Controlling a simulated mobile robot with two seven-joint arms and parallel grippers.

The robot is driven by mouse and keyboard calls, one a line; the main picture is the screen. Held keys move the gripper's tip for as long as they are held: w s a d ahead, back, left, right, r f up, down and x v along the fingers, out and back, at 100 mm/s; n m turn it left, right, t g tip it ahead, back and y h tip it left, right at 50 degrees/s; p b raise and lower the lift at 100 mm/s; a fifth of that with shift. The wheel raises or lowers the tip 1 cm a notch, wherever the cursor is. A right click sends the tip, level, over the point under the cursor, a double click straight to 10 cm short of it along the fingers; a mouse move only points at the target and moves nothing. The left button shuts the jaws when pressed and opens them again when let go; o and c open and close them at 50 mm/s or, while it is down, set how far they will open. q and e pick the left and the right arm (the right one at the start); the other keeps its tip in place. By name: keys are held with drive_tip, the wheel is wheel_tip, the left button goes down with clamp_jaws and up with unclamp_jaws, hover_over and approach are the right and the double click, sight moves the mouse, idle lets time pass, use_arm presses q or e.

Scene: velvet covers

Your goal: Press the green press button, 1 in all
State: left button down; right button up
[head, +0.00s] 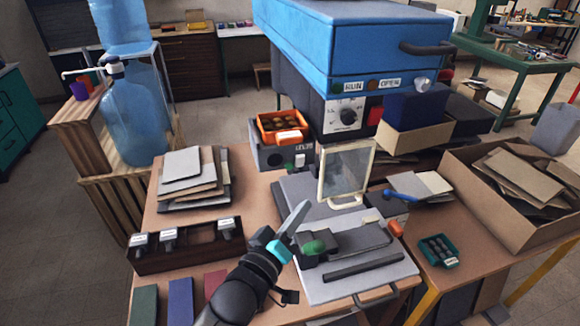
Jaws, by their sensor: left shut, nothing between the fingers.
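A green rounded button (314,247) sits on a dark block on the grey metal plate (388,286) in the middle of the table. The blue press machine (345,42) stands behind, with a small green button (338,88) beside its RUN label. My left gripper (303,207) comes up from the bottom of the head view. It is shut and empty, its fingers pointing up and slightly right. In the picture its tip lies above and slightly left of the rounded green button. I cannot tell its height or any contact. My right gripper is not in view.
An upright framed clear panel (346,173) stands on the plate behind the button. A dark wooden rack (185,246) and stacked sheets (192,180) lie left. An orange bin (283,128) is behind; a cardboard box (520,190) and teal tray (438,251) are right.

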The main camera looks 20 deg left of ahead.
sight(289, 165)
use_arm(q)
drive_tip(key=shift+w+d+r+t+h, duration=0.2)
drive_tip(key=shift+r+t+h, duration=0.1)
drive_tip(key=shift+r, duration=0.2)
drive_tip(key=shift+a, duration=0.1)
drive_tip(key=w+a+b, duration=0.2)
drive_tip(key=w+a, duration=0.3)
drive_tip(key=w, duration=0.2)
drive_tip(key=shift+w+b, duration=0.15)
drive_tip(key=shift+b, duration=0.15)
idle(1.9)
drive_tip(key=shift+w+a, duration=0.15)
drive_tip(key=shift+w, duration=0.2)
